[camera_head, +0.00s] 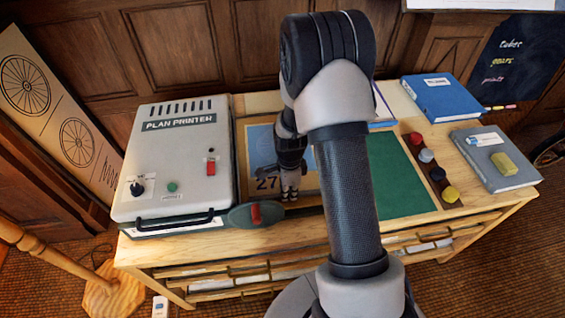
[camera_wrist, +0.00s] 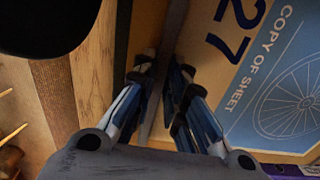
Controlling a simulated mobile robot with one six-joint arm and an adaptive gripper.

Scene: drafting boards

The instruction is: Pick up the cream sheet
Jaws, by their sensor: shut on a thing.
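The cream sheet (camera_head: 267,184) lies on the desk just right of the plan printer (camera_head: 178,160), with a dark "27" and a blue panel on it. In the wrist view the sheet (camera_wrist: 208,62) shows on the right, with "COPY OF SHEET" and a wheel drawing on blue. My gripper (camera_head: 290,196) points down at the sheet's near part. In the wrist view my gripper (camera_wrist: 163,100) is shut on its near edge, around a thin grey shaded strip. The pinch itself is in shadow. My arm hides the sheet's right part in the head view.
A green mat (camera_head: 396,178), a dark rack of round knobs or stamps (camera_head: 436,172), a blue book (camera_head: 440,97) and a grey book (camera_head: 497,165) with a yellow block stand right. A dark green piece with a red part (camera_head: 255,213) is at the printer's front corner.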

